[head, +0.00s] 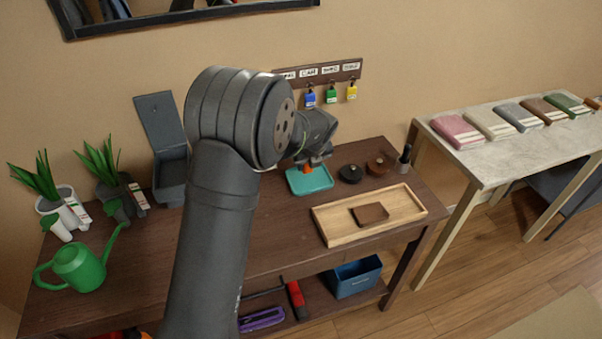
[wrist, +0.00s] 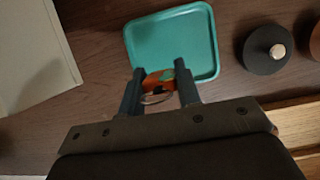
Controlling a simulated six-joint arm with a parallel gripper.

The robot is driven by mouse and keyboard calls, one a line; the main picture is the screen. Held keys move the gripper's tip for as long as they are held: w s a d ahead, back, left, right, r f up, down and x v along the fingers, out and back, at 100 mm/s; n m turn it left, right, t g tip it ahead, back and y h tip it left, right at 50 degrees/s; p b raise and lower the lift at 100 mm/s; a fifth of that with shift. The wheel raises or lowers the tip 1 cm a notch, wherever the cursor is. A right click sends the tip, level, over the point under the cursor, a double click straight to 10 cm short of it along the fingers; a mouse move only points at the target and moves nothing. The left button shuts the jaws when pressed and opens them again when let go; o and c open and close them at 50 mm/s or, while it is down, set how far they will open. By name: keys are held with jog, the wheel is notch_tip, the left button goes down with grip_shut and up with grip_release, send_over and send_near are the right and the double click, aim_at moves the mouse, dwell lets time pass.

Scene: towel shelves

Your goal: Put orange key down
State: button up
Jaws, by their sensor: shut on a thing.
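The orange key (wrist: 158,80) is between the fingertips of my gripper (wrist: 160,88) in the wrist view, with a thin ring hanging by it. My gripper is shut on it. In the head view my gripper (head: 312,160) is over the back of the table, and a bit of the orange key (head: 308,169) shows below it. A teal tray (wrist: 197,55) lies on the dark wooden table beyond the fingertips; it is also in the head view (head: 316,186). The tray's visible part is empty. Whether the key touches the tray cannot be told.
Two round lidded items, black (head: 350,173) and brown (head: 380,164), stand right of the tray. A light wooden tray (head: 335,231) with a brown block is in front. A key rack (head: 320,73) hangs on the wall with blue, green and yellow tags. A green watering can (head: 78,266) stands left.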

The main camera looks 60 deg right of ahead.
aim_at(299, 178)
jog(key=w+f, duration=0.1)
jog(key=w, duration=0.1)
jog(key=shift+w+d+f, duration=0.4)
jog(key=shift+f, duration=2)
jog(key=shift+f, duration=0.1)
jog(key=o, duration=0.8)
jog(key=shift+c, duration=0.2)
jog(key=v, duration=1.2)
